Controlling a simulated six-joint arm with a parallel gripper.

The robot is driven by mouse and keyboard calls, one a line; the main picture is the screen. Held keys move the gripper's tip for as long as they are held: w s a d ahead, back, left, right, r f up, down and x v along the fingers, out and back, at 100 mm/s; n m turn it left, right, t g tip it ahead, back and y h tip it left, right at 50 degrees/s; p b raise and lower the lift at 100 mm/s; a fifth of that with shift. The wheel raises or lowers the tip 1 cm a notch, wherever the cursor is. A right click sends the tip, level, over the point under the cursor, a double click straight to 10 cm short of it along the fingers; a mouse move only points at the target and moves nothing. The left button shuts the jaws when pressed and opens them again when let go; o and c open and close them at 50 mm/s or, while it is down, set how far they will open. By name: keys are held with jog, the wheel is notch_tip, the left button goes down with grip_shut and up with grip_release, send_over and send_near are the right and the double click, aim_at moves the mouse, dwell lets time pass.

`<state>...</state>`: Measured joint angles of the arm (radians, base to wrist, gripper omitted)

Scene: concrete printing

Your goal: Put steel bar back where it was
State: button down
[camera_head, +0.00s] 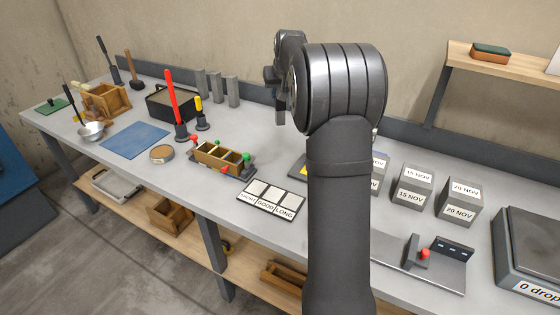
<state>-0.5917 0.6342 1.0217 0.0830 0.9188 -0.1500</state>
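My gripper (272,82) is at the back of the bench, partly hidden by my own arm, and its fingertips are not clear. A grey upright piece (280,112) shows just below it; I cannot tell whether it is a held bar, a standing bar or part of the gripper. Several grey upright bars (217,87) stand in a row at the back, left of my gripper. I cannot tell whether any is the steel bar. A red upright rod (170,97) and a shorter yellow one (199,106) stand in dark bases to their left.
A three-part wooden mould (222,156) and a card with three fields (271,200) lie mid-bench. Labelled grey cubes (412,188) stand right of my arm. A black box (172,103), blue mat (136,140) and metal bowl (92,131) are left. A shelf (500,64) hangs at upper right.

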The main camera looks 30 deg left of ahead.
notch_tip(320, 180, down, 16)
jog(key=w, duration=0.1)
jog(key=shift+a+f+n, duration=0.25)
jog(key=shift+a+n, duration=0.1)
jog(key=shift+n, duration=0.05)
dwell(0.3)
jog(key=shift+f, duration=0.1)
jog(key=c, duration=1.1)
grip_release()
jog(key=shift+f, duration=0.15)
